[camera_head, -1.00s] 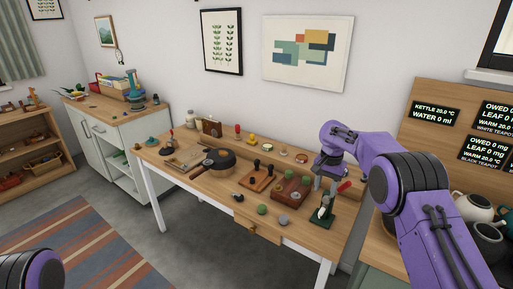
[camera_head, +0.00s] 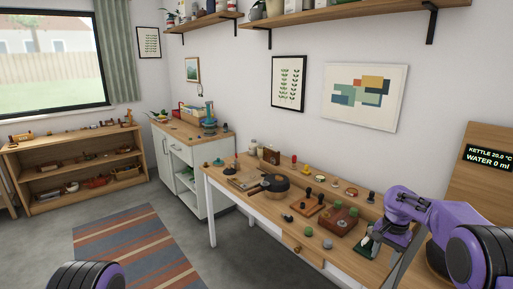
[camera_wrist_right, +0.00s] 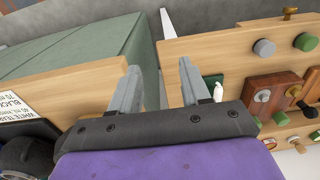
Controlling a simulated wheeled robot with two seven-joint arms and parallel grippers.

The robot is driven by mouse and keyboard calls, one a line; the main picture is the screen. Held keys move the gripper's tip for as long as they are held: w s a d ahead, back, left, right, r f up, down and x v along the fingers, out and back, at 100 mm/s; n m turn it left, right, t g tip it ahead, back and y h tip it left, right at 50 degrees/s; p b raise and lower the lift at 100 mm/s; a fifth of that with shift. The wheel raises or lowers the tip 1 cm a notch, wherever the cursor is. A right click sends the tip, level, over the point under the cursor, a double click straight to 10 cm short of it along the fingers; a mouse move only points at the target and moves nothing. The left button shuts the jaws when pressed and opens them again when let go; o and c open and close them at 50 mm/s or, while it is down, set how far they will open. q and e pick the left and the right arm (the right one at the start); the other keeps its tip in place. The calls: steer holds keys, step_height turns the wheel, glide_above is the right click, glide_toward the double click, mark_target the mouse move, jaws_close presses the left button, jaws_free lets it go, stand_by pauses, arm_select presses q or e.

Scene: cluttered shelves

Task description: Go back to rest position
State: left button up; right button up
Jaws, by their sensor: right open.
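My right arm (camera_head: 455,225) comes in from the right in the head view. Its gripper (camera_head: 374,243) is above the right end of the wooden table (camera_head: 225,181), close to a small green stand, and partly hidden. In the right wrist view the gripper (camera_wrist_right: 158,88) is open, with its two grey fingers apart and nothing between them. The fingers point over the gap between the table (camera_wrist_right: 210,48) and a second wooden counter (camera_wrist_right: 65,95). Only a purple and black part of my left arm (camera_head: 88,276) shows at the bottom left; its gripper is out of view.
The table holds a dark pan (camera_head: 268,186), a reddish-brown block (camera_head: 341,221) and several small knobs and stamps. A white cabinet (camera_head: 180,165) and low shelf (camera_head: 75,170) stand left. The floor around the striped rug (camera_head: 130,235) is clear.

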steer(key=s+a+f, duration=0.2)
steer(key=s+f, duration=0.3)
steer(key=f, duration=0.3)
steer(key=s+a+f+t, duration=0.1)
steer(key=s+a+f, duration=0.1)
steer(key=s+f, duration=0.45)
steer(key=s+a+f, duration=0.3)
steer(key=s+f, duration=0.1)
steer(key=f, duration=0.6)
steer(key=s+a+f+n+t+h, duration=0.15)
steer(key=s+f, duration=0.25)
steer(key=s, duration=0.8)
steer(key=s+r+n+h, duration=0.1)
steer(key=s+r, duration=0.3)
steer(key=s, duration=1)
steer(key=shift+s+h+b, duration=0.2)
steer(key=shift+h+b, duration=0.1)
steer(key=shift+h, duration=0.25)
steer(key=shift+s+r+n+t, duration=0.1)
steer(key=shift+n+t, duration=0.15)
